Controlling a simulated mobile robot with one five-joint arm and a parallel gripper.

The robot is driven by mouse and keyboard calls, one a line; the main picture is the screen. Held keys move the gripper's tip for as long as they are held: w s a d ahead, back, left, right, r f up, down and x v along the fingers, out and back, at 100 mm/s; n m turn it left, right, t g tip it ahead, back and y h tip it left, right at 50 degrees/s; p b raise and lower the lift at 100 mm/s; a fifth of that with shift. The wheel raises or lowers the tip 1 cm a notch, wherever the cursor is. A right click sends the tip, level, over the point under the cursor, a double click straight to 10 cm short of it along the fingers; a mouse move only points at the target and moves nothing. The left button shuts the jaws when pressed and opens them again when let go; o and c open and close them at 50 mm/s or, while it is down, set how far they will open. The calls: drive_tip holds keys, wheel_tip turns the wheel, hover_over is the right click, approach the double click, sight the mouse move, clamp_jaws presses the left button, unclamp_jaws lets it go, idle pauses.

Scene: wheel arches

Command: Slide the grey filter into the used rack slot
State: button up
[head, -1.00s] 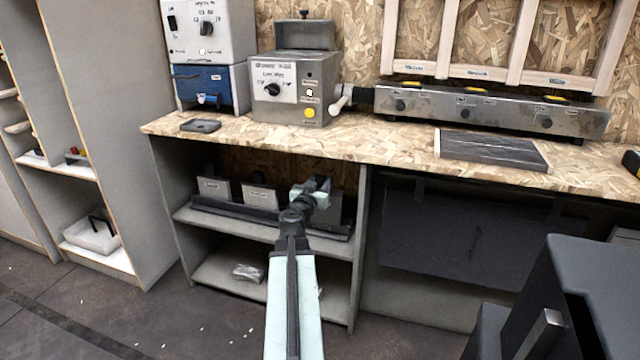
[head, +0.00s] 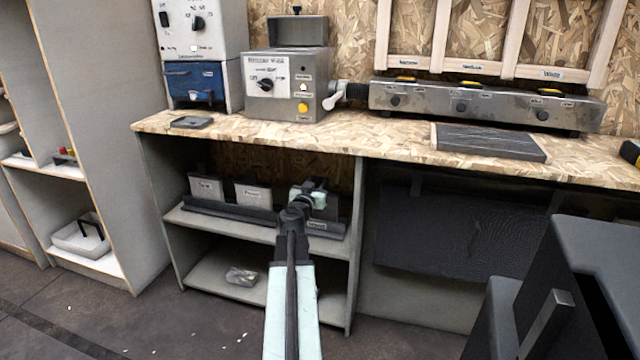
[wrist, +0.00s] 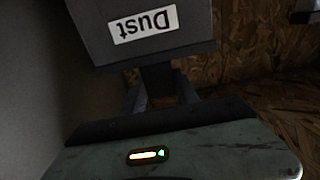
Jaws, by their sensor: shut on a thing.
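My gripper (head: 312,190) is in front of the right end of a dark rack (head: 232,211) on the upper shelf under the workbench. In the wrist view, the fingers (wrist: 158,92) are shut on the dark tab of the grey filter (wrist: 185,22). The filter's "Dust" label reads upside down there. In the head view, part of the grey filter (head: 329,208) shows behind my gripper, over the right end of the rack. A small label (head: 317,225) is on the rack's front there. The slot itself is hidden, so I cannot tell how deep the filter sits.
Two other grey filters (head: 206,187) (head: 253,196) stand in the rack to the left. The shelf unit's right side panel (head: 355,240) is close to my gripper. The worktop (head: 385,145) is above. A clear packet (head: 241,276) lies on the lower shelf.

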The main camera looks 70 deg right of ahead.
drive_tip(key=shift+s+f, duration=0.2)
drive_tip(key=o, duration=1.2)
drive_tip(key=a, duration=0.7)
drive_tip(key=shift+s+a, duration=0.3)
